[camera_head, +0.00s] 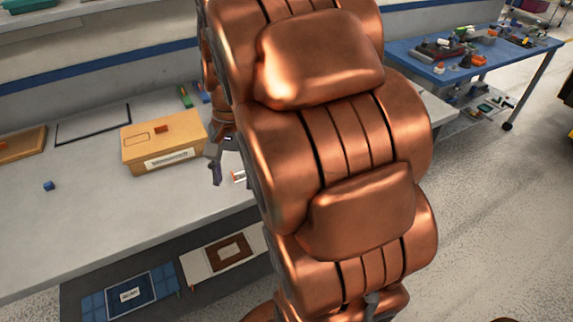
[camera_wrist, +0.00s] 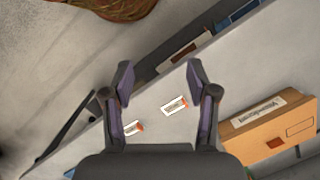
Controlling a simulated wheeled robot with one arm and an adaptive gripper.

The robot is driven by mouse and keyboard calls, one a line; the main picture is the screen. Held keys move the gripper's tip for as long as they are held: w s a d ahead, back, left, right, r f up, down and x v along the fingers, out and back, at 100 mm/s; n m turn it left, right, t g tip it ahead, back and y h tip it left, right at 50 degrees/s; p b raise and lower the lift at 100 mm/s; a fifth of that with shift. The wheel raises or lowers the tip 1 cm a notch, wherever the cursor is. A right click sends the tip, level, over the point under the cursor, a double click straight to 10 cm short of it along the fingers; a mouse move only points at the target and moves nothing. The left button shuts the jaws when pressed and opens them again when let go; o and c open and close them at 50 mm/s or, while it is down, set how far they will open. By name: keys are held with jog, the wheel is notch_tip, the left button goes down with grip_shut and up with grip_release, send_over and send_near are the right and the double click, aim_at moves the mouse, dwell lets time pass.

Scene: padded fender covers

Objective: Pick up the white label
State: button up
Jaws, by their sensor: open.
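A small white label (camera_wrist: 174,105) with dark print and an orange edge lies on the grey bench top, between my fingers as seen in the wrist view. A second small white piece with an orange end (camera_wrist: 132,129) lies near the left finger. In the head view a white and orange piece (camera_head: 238,177) shows beside my gripper (camera_head: 217,170); I cannot tell which one. My gripper (camera_wrist: 159,82) is open and empty, above the bench. My arm hides part of the bench in the head view.
An orange-tan box (camera_head: 160,149) with a white printed label stands left of my gripper; it also shows at right in the wrist view (camera_wrist: 262,132). A blue cube (camera_head: 48,186) lies on the bench (camera_head: 85,225). Framed panels (camera_head: 128,296) sit below the front edge.

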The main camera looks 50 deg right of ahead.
jog(key=w+d+f+m+t+b, duration=0.1)
jog(key=w+d+f+m, duration=0.1)
jog(key=d, duration=0.7)
jog(key=w+d+f+m+t+y+b, duration=0.1)
jog(key=w+d+f+m+b, duration=0.1)
jog(key=d, duration=0.6)
jog(key=w+d+f+m+t+y+b, duration=0.1)
jog(key=w+d+f+m+b, duration=0.1)
jog(key=d+f+m, duration=0.3)
jog(key=shift+w+d+m, duration=0.25)
jog(key=shift+d+m, duration=0.2)
jog(key=shift+d, duration=0.3)
jog(key=shift+w+d+m, duration=0.25)
jog(key=shift+d+m, duration=0.15)
jog(key=shift+d, duration=0.4)
jog(key=shift+w+d+m, duration=0.25)
jog(key=shift+d+m, duration=0.2)
jog(key=shift+d, duration=0.3)
jog(key=shift+x, duration=1.3)
jog(key=x, duration=0.1)
jog(key=p+x, duration=0.1)
jog(key=x, duration=0.2)
jog(key=shift+s+a, duration=0.25)
jog(key=shift+a, duration=0.1)
jog(key=shift+w+a+f+p, duration=0.1)
jog(key=shift+f+p, duration=0.2)
jog(key=shift+f, duration=0.05)
jog(key=c, duration=0.9)
